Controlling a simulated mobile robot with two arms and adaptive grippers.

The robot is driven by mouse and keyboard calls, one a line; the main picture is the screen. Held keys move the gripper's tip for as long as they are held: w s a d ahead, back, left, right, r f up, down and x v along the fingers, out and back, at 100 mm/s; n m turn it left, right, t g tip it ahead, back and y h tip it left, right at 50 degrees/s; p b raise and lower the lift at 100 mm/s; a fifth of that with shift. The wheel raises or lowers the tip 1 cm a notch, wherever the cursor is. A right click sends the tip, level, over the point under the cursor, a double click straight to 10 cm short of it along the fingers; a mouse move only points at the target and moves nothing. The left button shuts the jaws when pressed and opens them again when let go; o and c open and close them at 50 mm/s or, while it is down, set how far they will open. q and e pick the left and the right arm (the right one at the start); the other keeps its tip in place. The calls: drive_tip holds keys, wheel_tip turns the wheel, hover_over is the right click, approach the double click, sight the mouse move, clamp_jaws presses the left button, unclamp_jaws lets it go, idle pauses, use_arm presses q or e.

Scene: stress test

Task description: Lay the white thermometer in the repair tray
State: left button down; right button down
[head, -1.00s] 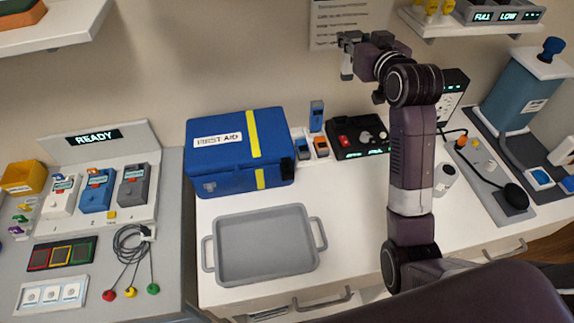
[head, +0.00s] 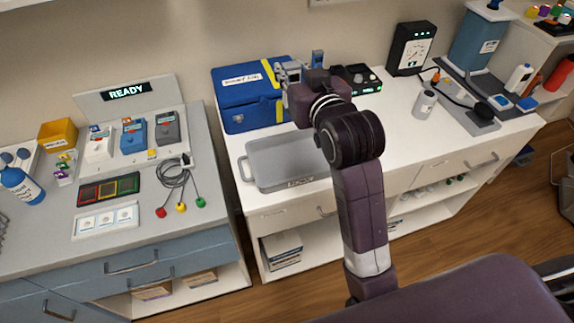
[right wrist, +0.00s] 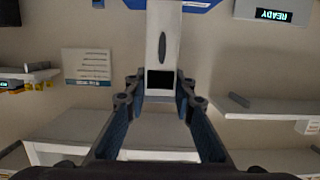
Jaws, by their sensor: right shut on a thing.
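The white thermometer (right wrist: 162,40) shows in the right wrist view, with a dark screen at its near end. My right gripper (right wrist: 160,92) is shut on it, one finger on each side. In the head view my right gripper (head: 289,72) is raised in front of the first aid box, up and behind the tray; the thermometer cannot be made out clearly there. The grey repair tray (head: 285,155) lies on the white counter, and its visible floor is empty. My right arm hides its right end. My left gripper is not in view.
The blue first aid box (head: 245,98) stands behind the tray. A black device (head: 360,80) with lit displays is right of my gripper. The counter (head: 400,130) is clear between my arm and the bottle.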

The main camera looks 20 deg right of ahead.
drive_tip(key=f, duration=0.7)
drive_tip(key=shift+w+d+f, duration=0.3)
drive_tip(key=shift+d, duration=0.05)
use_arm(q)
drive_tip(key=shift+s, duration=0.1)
use_arm(e)
wheel_tip(320, 180, down, 12)
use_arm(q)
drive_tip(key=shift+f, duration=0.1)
use_arm(e)
drive_tip(key=shift+s+a+f, duration=0.1)
drive_tip(key=shift+f, duration=0.05)
drive_tip(key=c, duration=1.6)
unclamp_jaws()
